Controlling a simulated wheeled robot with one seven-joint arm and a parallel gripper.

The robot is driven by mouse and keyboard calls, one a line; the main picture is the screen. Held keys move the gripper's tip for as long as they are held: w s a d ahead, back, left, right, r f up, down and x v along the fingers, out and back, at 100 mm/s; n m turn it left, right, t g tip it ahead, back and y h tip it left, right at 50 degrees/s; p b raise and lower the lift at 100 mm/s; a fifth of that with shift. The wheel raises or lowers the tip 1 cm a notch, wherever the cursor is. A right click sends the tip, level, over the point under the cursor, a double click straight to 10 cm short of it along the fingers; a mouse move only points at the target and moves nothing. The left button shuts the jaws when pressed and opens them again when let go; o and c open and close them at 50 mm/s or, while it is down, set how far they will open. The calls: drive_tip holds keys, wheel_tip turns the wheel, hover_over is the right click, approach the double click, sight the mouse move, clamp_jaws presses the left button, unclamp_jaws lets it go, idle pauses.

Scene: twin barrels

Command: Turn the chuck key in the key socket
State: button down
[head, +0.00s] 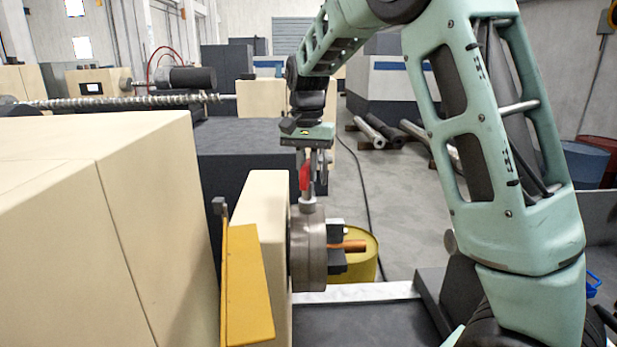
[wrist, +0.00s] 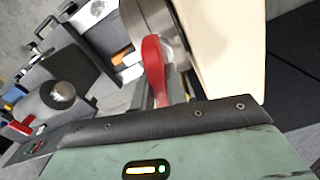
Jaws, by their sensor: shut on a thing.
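The chuck key has a red handle (head: 304,176) and a metal shank that stands upright at the top of the grey lathe chuck (head: 308,255). The red handle (wrist: 153,62) also shows in the wrist view, in front of the chuck (wrist: 146,14). My gripper (head: 312,172) points down from above and is shut on the chuck key. The key socket is hidden under the shank's lower end, so I cannot tell how deep the key sits. A copper-coloured rod (head: 350,246) sticks out to the right between dark chuck jaws.
The cream headstock (head: 262,215) and a yellow guard (head: 247,290) stand close left of the chuck. A yellow barrel (head: 368,262) is behind the rod. Metal bars (head: 378,132) lie on the floor farther back. Open floor lies behind the chuck to the right.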

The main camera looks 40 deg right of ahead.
drive_tip(key=c, duration=1.3)
unclamp_jaws()
wheel_tip(320, 180, up, 17)
drive_tip(key=b, duration=0.3)
drive_tip(key=shift+r+b, duration=0.2)
drive_tip(key=shift+b, duration=0.2)
